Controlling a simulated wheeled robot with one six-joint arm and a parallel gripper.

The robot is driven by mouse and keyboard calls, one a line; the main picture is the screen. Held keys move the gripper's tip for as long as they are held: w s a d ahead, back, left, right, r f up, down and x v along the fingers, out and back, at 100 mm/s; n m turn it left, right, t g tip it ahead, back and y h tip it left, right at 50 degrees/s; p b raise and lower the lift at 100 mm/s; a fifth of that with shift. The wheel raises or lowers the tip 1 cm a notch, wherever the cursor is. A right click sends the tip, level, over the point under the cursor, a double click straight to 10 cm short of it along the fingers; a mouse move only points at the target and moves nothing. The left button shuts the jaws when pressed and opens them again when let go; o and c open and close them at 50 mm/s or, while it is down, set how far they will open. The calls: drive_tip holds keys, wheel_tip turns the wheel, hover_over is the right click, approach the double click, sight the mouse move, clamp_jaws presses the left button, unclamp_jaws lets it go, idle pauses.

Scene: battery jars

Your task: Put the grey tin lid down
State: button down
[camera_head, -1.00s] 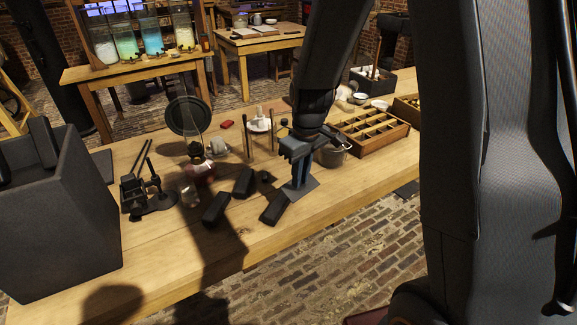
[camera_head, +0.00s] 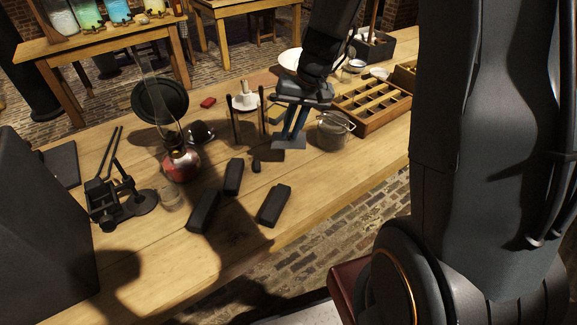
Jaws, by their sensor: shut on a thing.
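The grey tin lid (camera_head: 288,144) is a small flat grey plate at the lower ends of my gripper's blue fingers. My gripper (camera_head: 291,131) points down and is shut on it. The lid looks level and close over the wooden bench top, left of a round grey metal pot (camera_head: 332,132) with a wire handle. I cannot tell whether the lid touches the wood. A dark patch, perhaps its shadow, lies just left of it.
Black blocks (camera_head: 232,177) lie nearer on the bench (camera_head: 238,239). A red oil lamp (camera_head: 181,163) stands further left. A compartmented wooden tray (camera_head: 371,107) is at right.

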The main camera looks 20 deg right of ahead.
drive_tip(key=shift+d+m, duration=0.15)
drive_tip(key=shift+m, duration=0.35)
drive_tip(key=shift+f, duration=0.4)
wheel_tip(320, 180, down, 9)
drive_tip(key=shift+w+r, duration=0.1)
drive_tip(key=shift+f, duration=0.2)
drive_tip(key=c, duration=2.2)
unclamp_jaws()
drive_tip(key=o, duration=0.4)
drive_tip(key=shift+o, duration=0.2)
drive_tip(key=shift+r, duration=0.15)
